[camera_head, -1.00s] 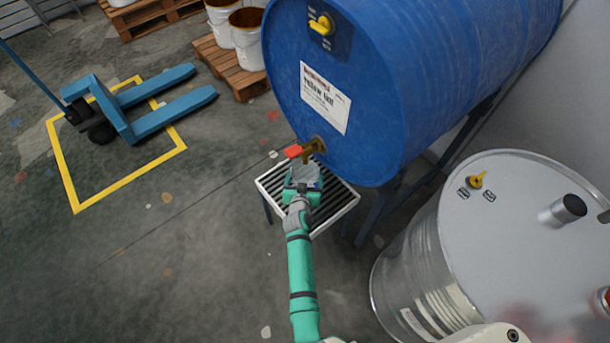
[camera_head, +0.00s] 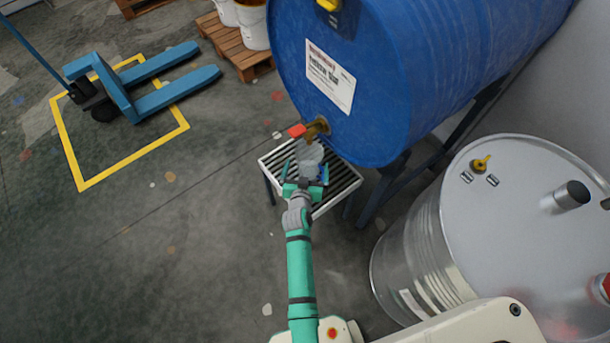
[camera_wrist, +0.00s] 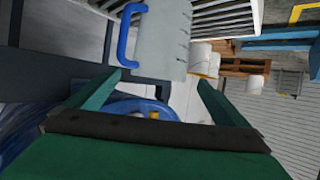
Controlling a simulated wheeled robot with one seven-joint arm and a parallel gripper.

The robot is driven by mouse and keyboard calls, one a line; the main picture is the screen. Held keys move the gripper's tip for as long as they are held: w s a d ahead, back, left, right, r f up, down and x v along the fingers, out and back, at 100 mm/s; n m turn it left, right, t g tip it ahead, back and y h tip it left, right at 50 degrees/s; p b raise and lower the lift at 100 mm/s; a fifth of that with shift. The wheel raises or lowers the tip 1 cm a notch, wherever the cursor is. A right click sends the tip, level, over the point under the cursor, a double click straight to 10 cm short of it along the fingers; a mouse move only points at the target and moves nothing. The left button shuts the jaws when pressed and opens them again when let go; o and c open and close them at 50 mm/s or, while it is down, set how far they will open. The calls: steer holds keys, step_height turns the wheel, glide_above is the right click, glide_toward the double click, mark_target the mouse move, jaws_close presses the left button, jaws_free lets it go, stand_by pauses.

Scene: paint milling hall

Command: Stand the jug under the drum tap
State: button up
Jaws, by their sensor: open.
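The jug (camera_head: 312,157) is pale and translucent. It stands on the slatted grate stand (camera_head: 346,185), below the brass drum tap (camera_head: 318,127) with its red lever (camera_head: 297,131). In the wrist view the jug (camera_wrist: 165,42) shows marks on its wall and a blue handle (camera_wrist: 130,35). My gripper (camera_head: 304,178) is open on the near side of the jug. In the wrist view the gripper (camera_wrist: 161,78) has its two green fingers spread, with the jug just beyond the tips. I cannot tell whether the jug is exactly under the spout.
The blue drum (camera_head: 400,70) lies on a dark frame above the grate. A steel drum (camera_head: 520,230) stands at the right. A blue pallet truck (camera_head: 120,95) and a pallet with white buckets (camera_head: 252,25) are at the left and back.

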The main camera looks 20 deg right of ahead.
steer(key=s+a+r+n+t+y, duration=0.1)
steer(key=s+a+r, duration=0.1)
steer(key=s+a, duration=0.45)
steer(key=s+a+r+n+y, duration=0.1)
steer(key=s+a+r, duration=0.15)
steer(key=s, duration=0.65)
steer(key=s+a+r+t+y, duration=0.1)
steer(key=s+a, duration=0.4)
steer(key=s, duration=0.3)
steer(key=s+a+r+n+t+y, duration=0.1)
steer(key=s+a+r+n+y, duration=0.1)
steer(key=s+r, duration=1.3)
steer(key=shift+s+a+r+n+y, duration=0.3)
steer(key=shift+a+r+n, duration=0.1)
steer(key=shift+a+r, duration=0.2)
steer(key=shift+w, duration=0.1)
